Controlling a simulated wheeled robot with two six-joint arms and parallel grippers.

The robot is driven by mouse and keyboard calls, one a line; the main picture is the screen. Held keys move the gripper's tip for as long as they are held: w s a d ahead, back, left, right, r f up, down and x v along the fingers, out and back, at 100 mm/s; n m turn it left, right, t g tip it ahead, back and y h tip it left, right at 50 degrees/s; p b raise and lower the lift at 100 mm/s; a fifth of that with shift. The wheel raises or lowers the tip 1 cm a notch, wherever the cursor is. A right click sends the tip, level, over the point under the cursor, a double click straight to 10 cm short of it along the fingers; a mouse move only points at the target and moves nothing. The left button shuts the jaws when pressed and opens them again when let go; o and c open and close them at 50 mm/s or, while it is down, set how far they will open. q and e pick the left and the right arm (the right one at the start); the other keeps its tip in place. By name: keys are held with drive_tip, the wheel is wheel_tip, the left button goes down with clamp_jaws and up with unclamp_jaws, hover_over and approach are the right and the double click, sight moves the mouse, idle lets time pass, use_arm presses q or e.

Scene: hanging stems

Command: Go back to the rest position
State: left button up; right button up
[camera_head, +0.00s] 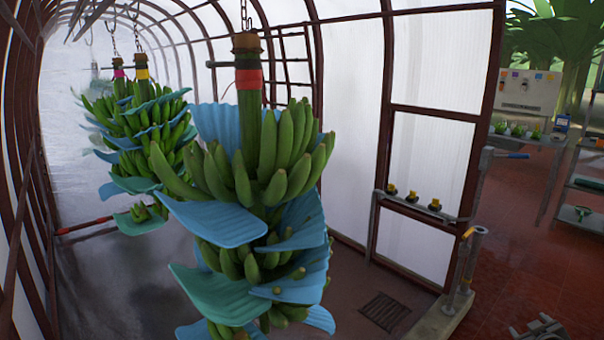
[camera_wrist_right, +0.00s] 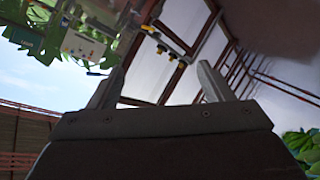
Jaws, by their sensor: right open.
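My right gripper (camera_head: 541,329) shows at the bottom right edge of the head view, over the red floor. In the right wrist view its two fingers (camera_wrist_right: 160,78) stand well apart with nothing between them, so it is open and empty. My left gripper is in neither view. A large green banana stem (camera_head: 262,165) with blue and teal sheets between its hands hangs from a chain in front of me, left of my right gripper and apart from it. Its lower end is cut off by the picture.
More banana stems (camera_head: 140,115) hang behind on the left. A post with a rail (camera_head: 470,260) stands between the front stem and my right gripper. A floor grate (camera_head: 384,311) lies beside it. Shelves (camera_head: 588,183) and a bench (camera_head: 530,138) stand at the right; red floor lies open before them.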

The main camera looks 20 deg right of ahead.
drive_tip(key=s+d+f+n+g, duration=0.1)
drive_tip(key=s+d+f+g, duration=0.15)
drive_tip(key=s, duration=0.75)
drive_tip(key=s+d+f+n+g+h, duration=0.1)
drive_tip(key=s+f+n+g, duration=0.15)
drive_tip(key=s, duration=0.65)
drive_tip(key=s+d+f+g, duration=0.2)
drive_tip(key=s+f+g, duration=0.1)
drive_tip(key=s, duration=0.7)
drive_tip(key=s+a+f+m+g+y, duration=0.1)
drive_tip(key=s+a+f+y, duration=0.1)
drive_tip(key=a+f, duration=1.1)
drive_tip(key=s+a+f+m+y, duration=0.1)
drive_tip(key=s+a+f+y, duration=0.15)
drive_tip(key=a+f, duration=1)
drive_tip(key=a+f+y, duration=0.2)
drive_tip(key=a+f, duration=0.1)
drive_tip(key=a, duration=1.3)
drive_tip(key=a+f+m+y, duration=0.1)
drive_tip(key=a+f+y, duration=0.1)
drive_tip(key=a, duration=1.3)
drive_tip(key=shift+w+a+f, duration=0.25)
drive_tip(key=shift+a+f, duration=0.15)
drive_tip(key=shift+f, duration=0.2)
drive_tip(key=shift+m, duration=0.25)
